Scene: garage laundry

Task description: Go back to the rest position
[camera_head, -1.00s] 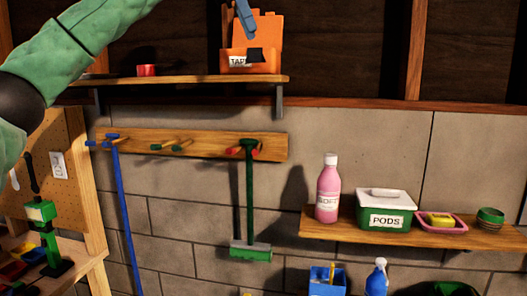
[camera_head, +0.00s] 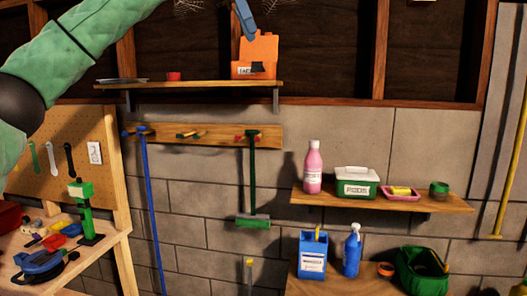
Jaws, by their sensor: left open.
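My left arm comes in from the left in green padding and leaves over the top edge. Its gripper (camera_head: 245,22) hangs down at the top middle as blue-grey fingers, open, just above or in front of the orange box (camera_head: 254,56). I cannot tell how far it is from the box. The box, with a partly hidden label, stands on the upper wooden shelf (camera_head: 190,86) and seems free of the gripper. My right gripper is out of view.
A red tin (camera_head: 173,76) shares the upper shelf. Blue and green tools hang from the peg rail (camera_head: 205,141). A lower shelf (camera_head: 400,202) holds a pink bottle (camera_head: 312,168) and a PODS box (camera_head: 357,189). A cluttered workbench (camera_head: 110,248) stands at left.

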